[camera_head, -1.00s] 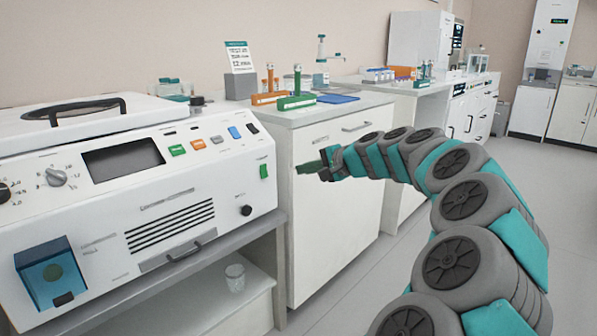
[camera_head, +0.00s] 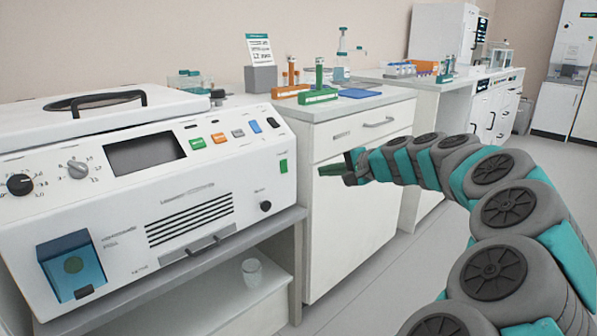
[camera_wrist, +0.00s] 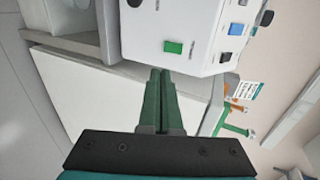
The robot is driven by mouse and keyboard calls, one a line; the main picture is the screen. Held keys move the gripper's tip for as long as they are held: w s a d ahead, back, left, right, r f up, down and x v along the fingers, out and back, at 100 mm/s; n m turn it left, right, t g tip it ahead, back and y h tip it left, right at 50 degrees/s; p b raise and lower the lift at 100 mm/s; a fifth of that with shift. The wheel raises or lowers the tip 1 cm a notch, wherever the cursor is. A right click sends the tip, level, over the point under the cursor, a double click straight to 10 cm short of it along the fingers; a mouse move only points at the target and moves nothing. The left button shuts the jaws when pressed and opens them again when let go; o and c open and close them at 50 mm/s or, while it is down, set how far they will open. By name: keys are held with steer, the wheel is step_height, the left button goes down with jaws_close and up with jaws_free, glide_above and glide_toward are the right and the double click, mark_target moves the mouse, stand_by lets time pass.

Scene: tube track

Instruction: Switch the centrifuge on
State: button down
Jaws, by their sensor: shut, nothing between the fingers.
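The centrifuge (camera_head: 120,220) is the white bench machine at the left, with a lid handle on top, a dark screen, knobs and a row of coloured buttons. A green rocker switch (camera_head: 284,166) sits at the right end of its front; it also shows in the wrist view (camera_wrist: 173,47). My gripper (camera_head: 322,171) is shut and empty, to the right of the green switch and apart from it, in front of the white cabinet. In the wrist view its green fingers (camera_wrist: 160,74) lie together and point toward the machine, just below the switch in the picture.
A white cabinet (camera_head: 350,215) stands right of the centrifuge, with green and orange tube racks (camera_head: 318,96), a sign (camera_head: 260,55) and a blue tray (camera_head: 359,93) on top. The floor at right is clear.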

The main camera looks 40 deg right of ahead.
steer(key=p, duration=0.2)
glide_toward(285, 167)
steer(key=w+f, duration=0.4)
steer(key=shift+w+a+f, duration=0.1)
steer(key=shift+w+a, duration=0.15)
steer(key=shift+w, duration=0.6)
steer(key=shift+w+a+f+b, duration=0.1)
steer(key=shift+w+f+b, duration=0.15)
steer(key=shift+b, duration=0.85)
steer(key=shift+s+r+p, duration=0.1)
steer(key=shift+r+p, duration=0.15)
steer(key=shift+p, duration=0.1)
steer(key=shift+r+p, duration=0.5)
steer(key=shift+r, duration=0.35)
